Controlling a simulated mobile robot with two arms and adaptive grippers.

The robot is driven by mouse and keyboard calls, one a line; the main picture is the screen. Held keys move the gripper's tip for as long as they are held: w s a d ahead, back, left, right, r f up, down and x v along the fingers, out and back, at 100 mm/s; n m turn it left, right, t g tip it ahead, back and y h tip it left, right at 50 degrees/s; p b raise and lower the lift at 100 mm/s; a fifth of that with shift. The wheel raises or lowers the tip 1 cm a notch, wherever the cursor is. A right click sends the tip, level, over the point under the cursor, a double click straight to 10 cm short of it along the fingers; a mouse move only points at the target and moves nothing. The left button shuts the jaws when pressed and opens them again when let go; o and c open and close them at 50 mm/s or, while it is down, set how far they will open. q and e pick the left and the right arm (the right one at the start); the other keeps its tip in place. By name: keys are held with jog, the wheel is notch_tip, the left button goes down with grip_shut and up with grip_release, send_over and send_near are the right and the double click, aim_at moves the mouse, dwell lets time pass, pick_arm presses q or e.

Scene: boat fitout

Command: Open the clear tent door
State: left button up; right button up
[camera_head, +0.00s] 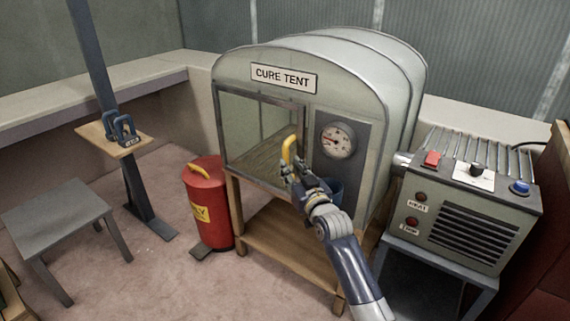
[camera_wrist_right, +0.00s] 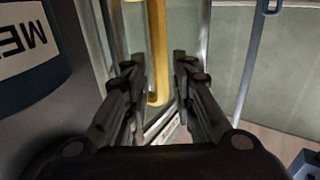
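The cure tent (camera_head: 330,70) is a pale arched cabinet on a wooden stand. Its clear door (camera_head: 252,125) fills the front left and looks closed, with a wooden floor visible through it. A yellow handle (camera_head: 289,149) stands upright at the door's right edge. My right gripper (camera_head: 292,170) is at the handle's lower end. In the right wrist view the yellow handle (camera_wrist_right: 157,50) lies between the two open fingers (camera_wrist_right: 160,75), with a gap on each side. The left gripper is not in view.
A gauge (camera_head: 337,140) sits right of the door. A heater box (camera_head: 465,200) with switches stands to the right. A red bin (camera_head: 208,205) stands left of the tent, near a grey stool (camera_head: 58,215). Open floor lies in front.

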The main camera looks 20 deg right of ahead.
aim_at(286, 160)
jog(key=shift+w+a+b, duration=0.2)
jog(key=shift+w+b, duration=0.3)
jog(key=shift+w, duration=2.1)
grip_shut()
